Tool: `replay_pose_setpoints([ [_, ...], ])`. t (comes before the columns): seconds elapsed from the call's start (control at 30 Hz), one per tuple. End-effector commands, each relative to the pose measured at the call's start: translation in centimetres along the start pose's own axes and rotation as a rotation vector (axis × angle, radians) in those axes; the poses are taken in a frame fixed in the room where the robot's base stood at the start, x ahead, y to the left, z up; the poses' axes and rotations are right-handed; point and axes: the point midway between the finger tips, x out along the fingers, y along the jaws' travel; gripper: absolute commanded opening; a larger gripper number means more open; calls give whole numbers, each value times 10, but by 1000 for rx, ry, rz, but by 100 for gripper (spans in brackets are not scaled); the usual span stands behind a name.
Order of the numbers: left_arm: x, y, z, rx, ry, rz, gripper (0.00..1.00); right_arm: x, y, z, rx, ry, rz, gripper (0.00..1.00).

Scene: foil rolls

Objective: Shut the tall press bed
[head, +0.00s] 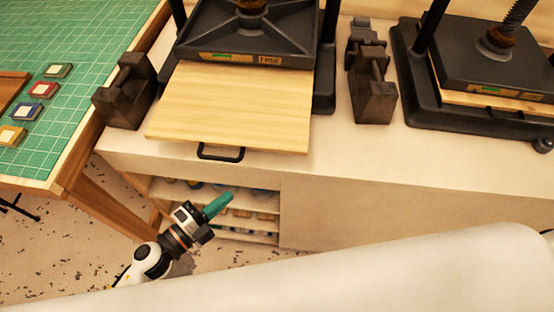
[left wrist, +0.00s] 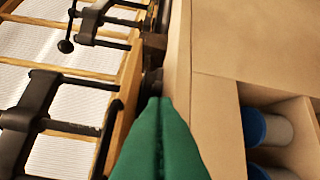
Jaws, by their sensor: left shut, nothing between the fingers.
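The pale wooden bed (head: 232,105) of the left black press (head: 250,35) sticks out toward me over the counter. Its black loop handle (head: 221,153) is at the front edge. The other press (head: 490,70) at the right has its wooden bed almost fully under the plate; the frames do not show which press is taller. My left gripper (head: 218,205) is shut and empty, below and in front of the handle, apart from it. Its green fingers (left wrist: 162,140) also fill the lower middle of the left wrist view. My right gripper is out of view.
Dark metal blocks (head: 126,92) stand left of the bed, and more (head: 372,88) stand between the presses. An open shelf (head: 245,225) with rolls is below the counter (head: 340,155). A green cutting mat (head: 90,40) covers the left table. The counter front is clear.

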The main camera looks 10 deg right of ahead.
Motion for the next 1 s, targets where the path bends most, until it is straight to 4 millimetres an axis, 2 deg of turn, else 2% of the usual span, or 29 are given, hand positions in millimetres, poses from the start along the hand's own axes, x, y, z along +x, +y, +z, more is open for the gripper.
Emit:
replay_pose_setpoints([
  [0.03,1,17,17,69,-62,14,0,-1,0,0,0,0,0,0],
  [0.1,2,31,33,139,-120,26,0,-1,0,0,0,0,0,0],
  [0.2,3,40,44,187,-161,34,0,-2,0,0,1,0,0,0],
  [0.37,16,45,49,195,-167,38,0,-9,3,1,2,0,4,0],
  [0.57,56,48,55,191,-165,40,0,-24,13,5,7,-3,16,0],
  [0.8,105,48,64,190,-164,39,0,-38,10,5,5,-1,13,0],
  [1.0,126,50,44,192,-162,36,0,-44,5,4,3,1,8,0],
])
